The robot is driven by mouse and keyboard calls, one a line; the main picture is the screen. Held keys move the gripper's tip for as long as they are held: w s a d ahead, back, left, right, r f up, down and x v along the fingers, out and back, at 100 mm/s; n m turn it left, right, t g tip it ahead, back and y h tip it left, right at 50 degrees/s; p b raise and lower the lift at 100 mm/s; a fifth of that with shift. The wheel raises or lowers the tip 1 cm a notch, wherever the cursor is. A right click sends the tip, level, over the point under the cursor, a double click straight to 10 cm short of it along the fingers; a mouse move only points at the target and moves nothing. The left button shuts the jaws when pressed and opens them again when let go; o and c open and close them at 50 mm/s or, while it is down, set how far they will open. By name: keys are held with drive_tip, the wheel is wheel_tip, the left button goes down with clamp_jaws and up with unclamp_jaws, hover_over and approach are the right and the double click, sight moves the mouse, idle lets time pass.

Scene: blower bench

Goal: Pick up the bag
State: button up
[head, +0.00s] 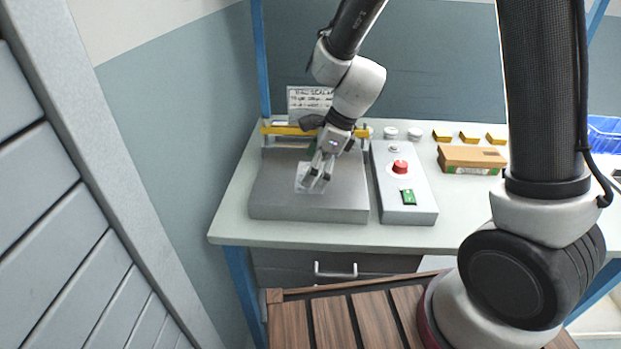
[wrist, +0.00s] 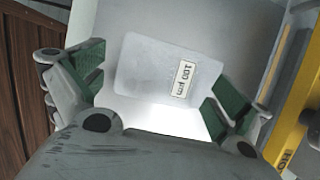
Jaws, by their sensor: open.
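In the head view the bag (head: 300,182) is partly hidden by my gripper (head: 319,180). My gripper is open, pointing down over the bag. In the wrist view the green-padded fingers of my gripper (wrist: 155,95) stand apart on either side of the bag. I cannot tell how high the fingertips are above the block.
A yellow bar (head: 290,131) crosses the back of the block, with a handwritten sign (head: 309,100) behind it. To the right stand a control box (head: 403,188) with a red button, a cardboard box (head: 471,157) and a blue bin (head: 605,133). The bench front is clear.

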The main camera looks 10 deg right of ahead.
drive_tip(key=shift+a+f, duration=0.15)
drive_tip(key=shift+f, duration=0.35)
drive_tip(key=c, duration=0.9)
wheel_tip(320, 180, up, 10)
wheel_tip(320, 180, down, 10)
drive_tip(key=shift+r, duration=0.15)
